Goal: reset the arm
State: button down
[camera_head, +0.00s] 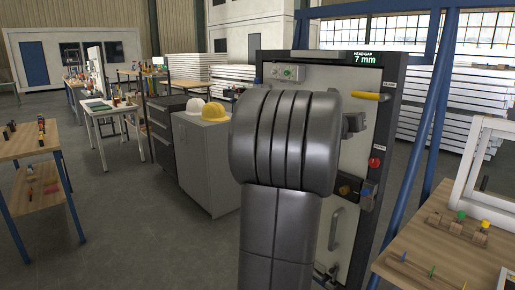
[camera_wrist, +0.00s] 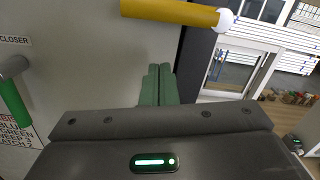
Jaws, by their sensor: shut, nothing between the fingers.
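My gripper (camera_wrist: 157,85) shows in the wrist view as two green fingers side by side, shut and empty. It is in front of a pale door panel (camera_wrist: 80,60), below a yellow handle (camera_wrist: 170,11) with a white end. It looks apart from the handle, though depth is hard to judge. In the head view my grey arm stands upright before the panel (camera_head: 337,235) and hides much of it; the gripper is hidden there. The yellow handle (camera_head: 368,96) shows to the right of my arm.
The panel bears a red knob (camera_head: 374,162) and a lower grey handle (camera_head: 337,228). A green-gripped lever (camera_wrist: 14,105) is at left in the wrist view. A blue frame post (camera_head: 420,140) and wooden bench (camera_head: 440,250) stand right. A grey cabinet (camera_head: 208,165) stands left; floor is open further left.

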jog(key=s+a+m+b, duration=0.2)
jog(key=s+a+b, duration=0.1)
jog(key=s+a, duration=0.4)
jog(key=w+a+p+x, duration=0.1)
jog(key=p+x, duration=0.2)
jog(key=x, duration=0.7)
jog(key=shift+s+d+n+y+p, duration=0.15)
jog(key=shift+s+d+n+p, duration=0.85)
jog(key=shift+n+p, duration=1.9)
jog(key=shift+s+d+n+y+p, duration=0.1)
jog(key=shift+s+d+n+p, duration=0.85)
jog(key=shift+n+p, duration=1.95)
jog(key=shift+s+d+n+y+p, duration=0.15)
jog(key=shift+s+d+n+p, duration=0.9)
jog(key=shift+n+p, duration=1.85)
jog(key=shift+s+a+f+n, duration=0.1)
jog(key=shift+f+n, duration=0.05)
jog(key=shift+n, duration=0.15)
